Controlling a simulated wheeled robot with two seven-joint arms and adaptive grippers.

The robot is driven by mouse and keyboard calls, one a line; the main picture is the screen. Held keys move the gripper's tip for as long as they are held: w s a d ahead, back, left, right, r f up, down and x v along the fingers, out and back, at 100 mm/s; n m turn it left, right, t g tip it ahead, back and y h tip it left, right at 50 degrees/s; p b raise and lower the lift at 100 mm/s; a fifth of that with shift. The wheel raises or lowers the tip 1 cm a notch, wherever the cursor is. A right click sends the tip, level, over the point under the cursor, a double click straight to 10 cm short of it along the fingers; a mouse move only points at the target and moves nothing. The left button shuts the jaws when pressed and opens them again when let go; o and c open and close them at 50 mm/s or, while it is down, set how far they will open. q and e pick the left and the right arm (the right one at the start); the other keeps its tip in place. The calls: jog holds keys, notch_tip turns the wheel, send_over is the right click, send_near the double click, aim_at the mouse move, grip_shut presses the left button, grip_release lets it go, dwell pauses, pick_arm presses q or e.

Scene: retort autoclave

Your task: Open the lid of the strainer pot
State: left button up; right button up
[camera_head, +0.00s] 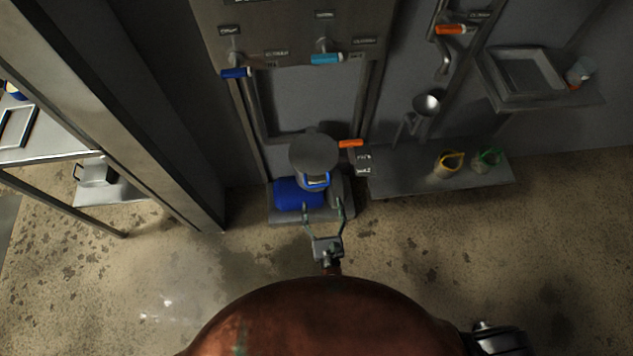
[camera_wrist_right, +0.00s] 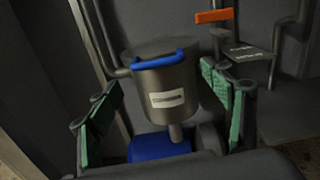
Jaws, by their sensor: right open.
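The strainer pot (camera_head: 313,152) is a grey metal cylinder with a flat round lid, standing on the pump unit by the wall. A blue handle (camera_head: 316,181) sits on its near side. In the right wrist view the pot (camera_wrist_right: 168,92) shows with a pale label, and its blue handle (camera_wrist_right: 165,60) curves along the front of the rim. The lid looks closed. My right gripper (camera_head: 323,207) is open, its fingers spread just in front of the pot; its green-padded fingers (camera_wrist_right: 165,110) flank the pot in the wrist view and do not appear to touch it. My left gripper is not in view.
A blue motor (camera_head: 297,194) sits below the pot on a grey base. An orange valve handle (camera_head: 351,143) is close to its right. Pipes flank it. A low shelf (camera_head: 400,183) with yellow and green-handled items stands to the right. Open floor lies left.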

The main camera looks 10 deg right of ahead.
aim_at(319, 185)
jog(key=shift+m, duration=0.4)
jog(key=shift+w+a+r+b, duration=0.1)
jog(key=shift+w+b, duration=0.25)
jog(key=shift+w, duration=1.6)
jog(key=shift+w+a+b, duration=0.1)
jog(key=shift+w+b, duration=0.2)
jog(key=shift+w, duration=1.65)
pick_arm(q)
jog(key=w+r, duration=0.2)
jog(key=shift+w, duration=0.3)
pick_arm(e)
jog(key=shift+c, duration=0.2)
jog(key=shift+d, duration=0.1)
jog(key=c, duration=1.3)
jog(key=shift+c, duration=0.2)
jog(key=shift+r, duration=0.1)
